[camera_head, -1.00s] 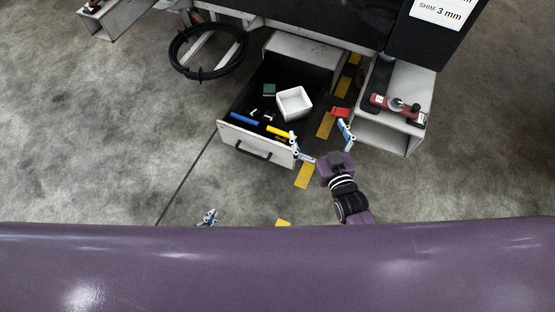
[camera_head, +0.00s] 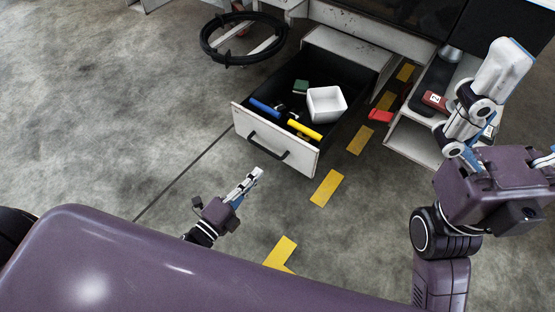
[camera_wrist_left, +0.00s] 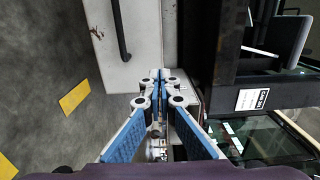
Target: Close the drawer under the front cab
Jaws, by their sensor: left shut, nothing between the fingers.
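The drawer (camera_head: 305,159) is pulled out under the cab, its white front panel and dark handle (camera_head: 268,148) facing me. My left gripper (camera_head: 258,172) is shut and empty, just in front of the panel below the handle; I cannot tell whether it touches. In the left wrist view, the panel (camera_wrist_left: 138,72) and handle (camera_wrist_left: 120,30) lie beyond the closed fingertips (camera_wrist_left: 160,78). My right gripper (camera_head: 505,60) is raised large at the right, well away from the drawer; its finger opening is unclear.
The drawer holds a white bin (camera_head: 326,104), a yellow cylinder (camera_head: 304,130), a blue one (camera_head: 264,107) and a green block (camera_head: 301,87). A red object (camera_head: 380,116) lies right of the drawer. Floor before the drawer is clear.

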